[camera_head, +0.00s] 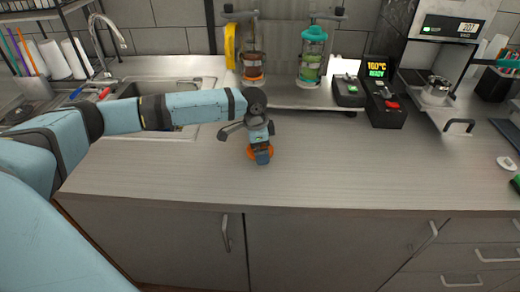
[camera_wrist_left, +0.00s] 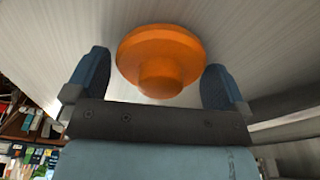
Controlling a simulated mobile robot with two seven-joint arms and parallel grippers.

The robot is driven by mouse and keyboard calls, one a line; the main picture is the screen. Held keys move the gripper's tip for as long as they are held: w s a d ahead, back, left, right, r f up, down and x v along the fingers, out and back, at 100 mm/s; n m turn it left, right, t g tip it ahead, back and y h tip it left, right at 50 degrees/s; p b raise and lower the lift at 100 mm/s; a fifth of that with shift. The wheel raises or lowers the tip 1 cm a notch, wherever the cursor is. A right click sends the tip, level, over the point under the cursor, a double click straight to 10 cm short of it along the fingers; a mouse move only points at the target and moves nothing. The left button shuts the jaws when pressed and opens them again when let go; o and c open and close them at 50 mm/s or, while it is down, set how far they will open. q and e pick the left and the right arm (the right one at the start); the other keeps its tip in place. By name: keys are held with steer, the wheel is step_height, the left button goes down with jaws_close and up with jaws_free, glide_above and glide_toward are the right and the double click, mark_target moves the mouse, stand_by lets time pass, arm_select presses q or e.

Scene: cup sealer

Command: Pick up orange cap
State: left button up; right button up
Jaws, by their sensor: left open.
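The orange cap (camera_wrist_left: 160,52) lies on the counter, a wide disc with a smaller raised knob facing the wrist camera. In the head view the orange cap (camera_head: 250,154) is mostly hidden behind my gripper, with its edge showing at the sides. My left gripper (camera_head: 262,158) points down over it. In the left wrist view my left gripper (camera_wrist_left: 157,85) is open, with one blue finger on each side of the cap's knob. No finger visibly grips it. My right gripper is not in view.
Behind stand a sealing machine with a teal-topped cup (camera_head: 312,56), a control box (camera_head: 383,108) reading 160°C READY, and a scale machine (camera_head: 440,80) at right. A sink (camera_head: 190,88) is at left. The counter (camera_head: 370,170) right of the cap is clear.

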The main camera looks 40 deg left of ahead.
arm_select(q)
steer(key=shift+c, duration=0.5)
steer(key=c, duration=0.6)
steer(key=shift+r, duration=0.1)
